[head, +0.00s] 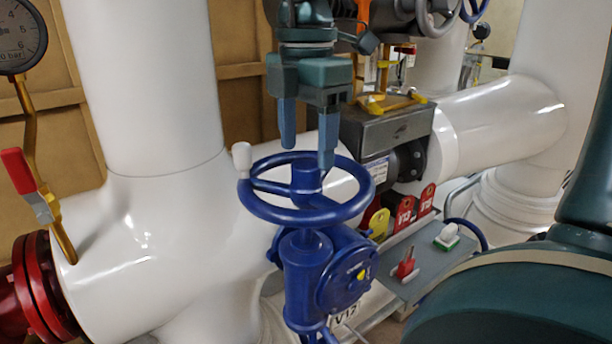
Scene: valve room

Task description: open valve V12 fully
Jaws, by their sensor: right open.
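The blue handwheel (345,206) with a white knob (242,158) on its left rim sits on a blue valve body (312,275) in the middle of the head view. A partly hidden label reading V12 (345,319) shows below the body. My right gripper (306,156) is directly above the wheel, fingers pointing down, open, with nothing seen between them. Its right fingertip overlaps the wheel's far rim and hub in the picture; I cannot tell whether it touches. The white knob is left of the fingers and apart from them. My left gripper is not in view.
A large white pipe (145,90) stands left, with a pressure gauge (18,38) and a red-handled cock (20,172). Right of the wheel are red tags (404,211), a yellow tag (379,223) and a grey tray (425,262). A grey box (388,135) stands behind.

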